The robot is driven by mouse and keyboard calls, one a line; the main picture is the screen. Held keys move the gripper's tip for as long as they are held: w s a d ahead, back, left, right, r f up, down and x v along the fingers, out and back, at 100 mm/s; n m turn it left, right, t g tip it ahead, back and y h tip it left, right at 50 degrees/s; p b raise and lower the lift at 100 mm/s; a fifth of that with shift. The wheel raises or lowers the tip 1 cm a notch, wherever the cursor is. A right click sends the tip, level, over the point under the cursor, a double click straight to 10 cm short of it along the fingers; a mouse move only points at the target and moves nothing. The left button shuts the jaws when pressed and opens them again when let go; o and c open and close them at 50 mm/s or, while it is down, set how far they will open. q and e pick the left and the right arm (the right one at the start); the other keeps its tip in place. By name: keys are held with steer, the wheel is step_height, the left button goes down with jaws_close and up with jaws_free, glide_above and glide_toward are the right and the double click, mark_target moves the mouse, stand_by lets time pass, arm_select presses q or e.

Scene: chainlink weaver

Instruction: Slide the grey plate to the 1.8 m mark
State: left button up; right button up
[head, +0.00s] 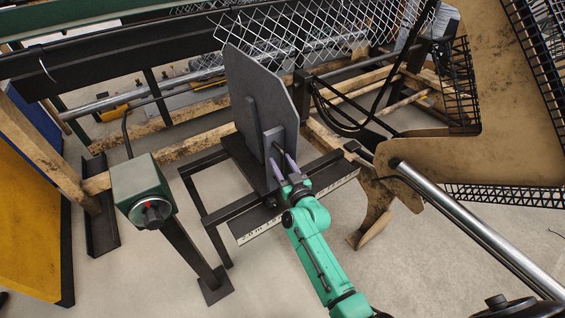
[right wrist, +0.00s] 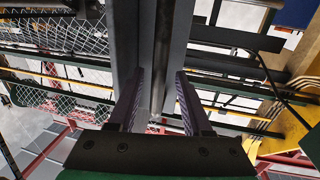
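The grey plate (head: 258,85) stands upright on a dark rail frame in the middle of the head view, with a grey bracket on its near face. A white scale strip (head: 300,208) with black marks runs along the frame's near edge; its figures are too small to read surely. My right gripper (head: 282,163) is at the plate's near face, its purple fingers apart on either side of a slim upright bar. The right wrist view shows the fingers (right wrist: 157,95) spread, with gaps beside the bar. My left gripper is out of view.
A green box with a round knob (head: 145,195) stands on a post at the left. Chain-link mesh (head: 300,25) hangs behind the plate. A shiny tube (head: 470,225) and a brown, worn panel (head: 475,130) fill the right side.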

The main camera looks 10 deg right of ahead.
steer(key=s+d+p, duration=0.1)
steer(key=s+d, duration=0.1)
steer(key=s, duration=1.2)
steer(key=shift+s+d, duration=0.2)
steer(key=shift+d, duration=0.15)
steer(key=s+d+f+g+p, duration=0.1)
steer(key=s+f+g+p, duration=0.3)
steer(key=f, duration=0.6)
steer(key=s+d+f+g+p, duration=0.15)
steer(key=s+f+g, duration=0.35)
steer(key=f, duration=0.6)
steer(key=s+d+f+g+h+p, duration=0.1)
steer(key=s+d+f+g, duration=0.1)
steer(key=s, duration=0.6)
steer(key=s+d+f+g+h+p, duration=0.1)
steer(key=s+d+f+g, duration=0.2)
steer(key=s, duration=0.6)
steer(key=s+d+f+g+h+p, duration=0.1)
steer(key=s+d+f, duration=0.3)
steer(key=s, duration=0.5)
steer(key=shift+f+g, duration=0.8)
steer(key=shift+f, duration=0.15)
